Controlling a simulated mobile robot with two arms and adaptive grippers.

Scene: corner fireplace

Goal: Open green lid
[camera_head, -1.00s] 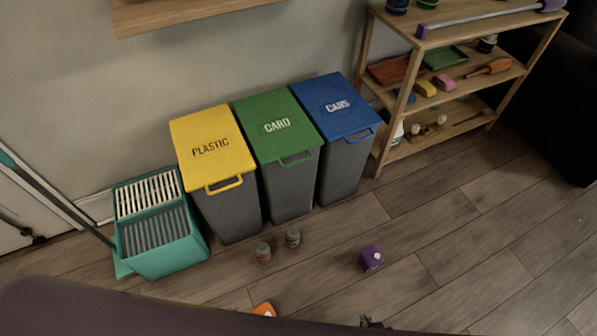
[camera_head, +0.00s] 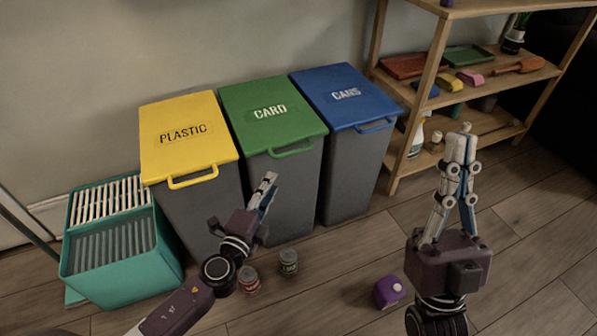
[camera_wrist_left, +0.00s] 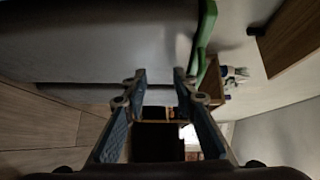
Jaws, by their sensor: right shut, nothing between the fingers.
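The green lid (camera_head: 270,111) marked CARD is closed flat on a grey bin between the yellow and blue bins. Its green handle (camera_head: 292,150) sticks out at the front edge and also shows at the top of the left wrist view (camera_wrist_left: 204,42). My left gripper (camera_head: 270,178) is in front of the grey bin body, below and left of the handle, not touching it. Its fingers are apart and empty in the left wrist view (camera_wrist_left: 160,75). My right gripper (camera_head: 459,132) is raised at the right, pointing up, shut and empty.
The yellow PLASTIC lid (camera_head: 185,130) and blue CANS lid (camera_head: 345,95) flank the green one. Two cans (camera_head: 288,262) and a purple box (camera_head: 389,291) are on the floor. A teal bin (camera_head: 120,262) stands left; a wooden shelf (camera_head: 455,98) stands right.

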